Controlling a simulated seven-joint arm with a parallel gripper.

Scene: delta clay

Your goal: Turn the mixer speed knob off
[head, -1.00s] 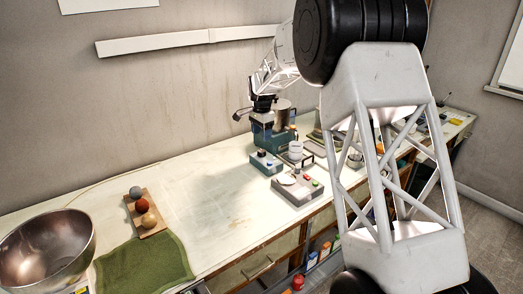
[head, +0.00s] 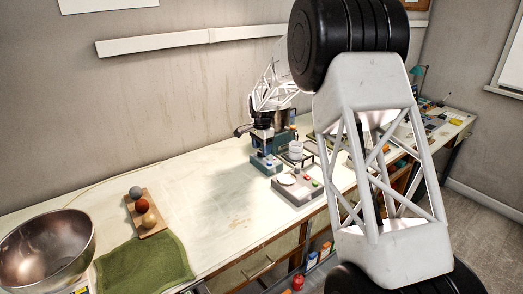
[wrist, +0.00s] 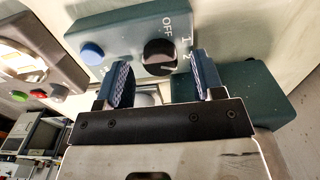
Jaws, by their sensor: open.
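The black mixer speed knob (wrist: 159,57) sits on the teal control box (wrist: 115,38) with OFF, 1 and 2 printed beside it. A pale line marks the knob, but I cannot tell surely which label it points at. A blue button (wrist: 91,53) is on the same box. My gripper (wrist: 162,72) is open, with one blue-padded finger on each side of the knob; I cannot tell whether they touch it. In the head view the control box (head: 265,163) stands at the mixer's front, and my gripper (head: 264,134) is above it, hiding much of the mixer.
A grey device (head: 298,188) with a white round plate and coloured buttons stands right of the control box. A steel bowl (head: 45,250), green cloth (head: 145,264) and wooden board with balls (head: 147,226) lie left. The table between is clear.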

